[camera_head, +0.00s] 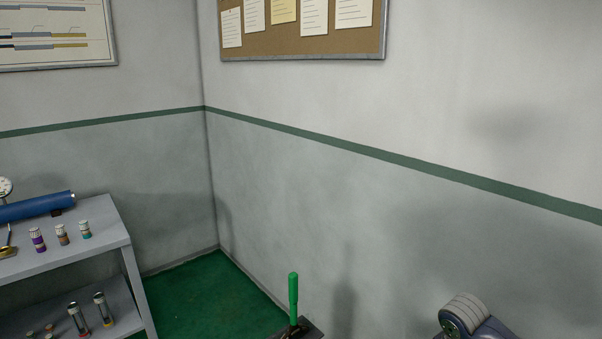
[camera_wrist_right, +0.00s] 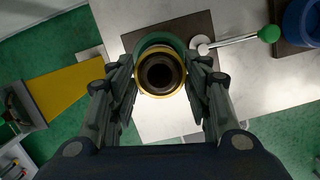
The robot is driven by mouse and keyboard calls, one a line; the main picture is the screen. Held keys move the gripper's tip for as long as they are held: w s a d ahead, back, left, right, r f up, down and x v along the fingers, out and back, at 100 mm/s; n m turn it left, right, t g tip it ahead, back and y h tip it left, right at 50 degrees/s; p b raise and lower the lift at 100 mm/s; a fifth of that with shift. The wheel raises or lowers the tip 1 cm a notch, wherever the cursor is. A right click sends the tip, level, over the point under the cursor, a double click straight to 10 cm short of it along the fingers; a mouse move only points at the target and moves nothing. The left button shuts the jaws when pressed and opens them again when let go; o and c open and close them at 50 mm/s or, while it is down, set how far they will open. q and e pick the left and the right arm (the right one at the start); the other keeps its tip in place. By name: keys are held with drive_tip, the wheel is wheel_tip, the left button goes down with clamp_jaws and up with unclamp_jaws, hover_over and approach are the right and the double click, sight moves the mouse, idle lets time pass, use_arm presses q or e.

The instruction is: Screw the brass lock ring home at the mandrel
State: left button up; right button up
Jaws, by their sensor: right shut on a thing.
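In the right wrist view, the brass lock ring (camera_wrist_right: 160,96) shows end-on as a gold rim around a dark round opening. My right gripper (camera_wrist_right: 160,78) is shut on the ring, one finger at each side. A dark green round body shows behind the ring's upper edge. I cannot tell whether that is part of the mandrel, or how far the ring is on its thread. The head view shows neither the ring nor the mandrel clearly. My left gripper is in neither view.
A lever with a green knob (camera_wrist_right: 268,33) and a blue round part (camera_wrist_right: 302,22) lie right of the ring. A yellow panel (camera_wrist_right: 65,90) is at left. In the head view, a grey shelf (camera_head: 118,236) holds a blue cylinder (camera_head: 40,205); a green handle (camera_head: 293,297) stands upright.

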drive_tip(key=m+g, duration=0.1)
drive_tip(key=m, duration=0.3)
drive_tip(key=shift+f+m+p, duration=0.1)
drive_tip(key=shift+m+p, duration=0.2)
drive_tip(key=shift+m, duration=0.1)
drive_tip(key=m, duration=0.3)
drive_tip(key=shift+w+g+p, duration=0.1)
drive_tip(key=shift+g+p, duration=0.2)
drive_tip(key=shift+p, duration=0.1)
drive_tip(key=shift+m, duration=0.8)
drive_tip(key=o, duration=1.1)
drive_tip(key=shift+w, duration=0.1)
